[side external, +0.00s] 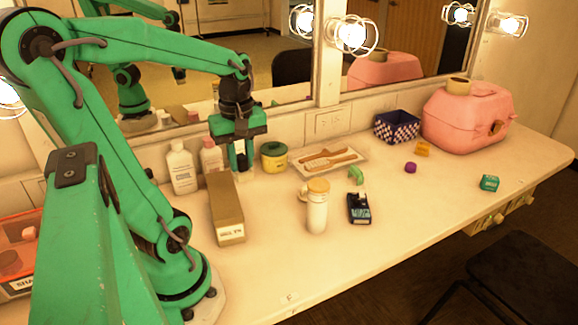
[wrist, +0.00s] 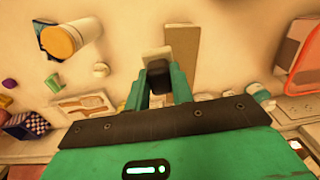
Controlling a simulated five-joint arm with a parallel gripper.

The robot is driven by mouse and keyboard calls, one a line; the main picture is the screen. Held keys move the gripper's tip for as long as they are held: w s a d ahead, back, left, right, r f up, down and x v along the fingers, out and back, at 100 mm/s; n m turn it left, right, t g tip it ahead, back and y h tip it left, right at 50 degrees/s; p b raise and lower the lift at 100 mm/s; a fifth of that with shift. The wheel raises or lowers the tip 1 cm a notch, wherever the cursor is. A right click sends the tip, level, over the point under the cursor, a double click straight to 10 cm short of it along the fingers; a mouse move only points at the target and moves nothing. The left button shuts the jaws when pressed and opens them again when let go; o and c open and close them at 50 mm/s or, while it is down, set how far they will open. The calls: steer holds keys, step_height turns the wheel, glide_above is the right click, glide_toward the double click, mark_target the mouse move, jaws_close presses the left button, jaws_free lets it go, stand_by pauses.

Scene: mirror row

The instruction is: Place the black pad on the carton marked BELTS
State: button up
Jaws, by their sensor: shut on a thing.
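My gripper (side external: 241,163) points down near the carton's far end. In the wrist view my gripper (wrist: 159,90) is shut on a small dark block, the black pad (wrist: 157,76), with a pale grey part beyond it. In the side view the pad is hard to make out, and I cannot tell its height above the carton.
White bottle (side external: 181,170) and yellow-green tub (side external: 274,156) stand behind the carton. A tray with brushes (side external: 330,160), a cream jar (side external: 317,208) and a dark blue device (side external: 359,208) are to the right. A pink case (side external: 467,120) is far right.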

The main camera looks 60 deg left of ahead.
steer(key=s+a+f, duration=0.1)
steer(key=a, duration=0.1)
steer(key=s+a+f, duration=0.1)
steer(key=a+f, duration=0.1)
steer(key=a, duration=0.1)
steer(key=s+a+f, duration=0.1)
steer(key=a+f, duration=0.1)
steer(key=a, duration=0.1)
steer(key=shift+s+a+f, duration=0.1)
steer(key=shift+a+f, duration=0.1)
steer(key=shift+f, duration=0.05)
steer(key=shift+f, duration=0.1)
steer(key=shift+f, duration=1.9)
steer(key=shift+f, duration=0.1)
steer(key=o, duration=1)
step_height(320, 180, up, 12)
steer(key=shift+r, duration=0.15)
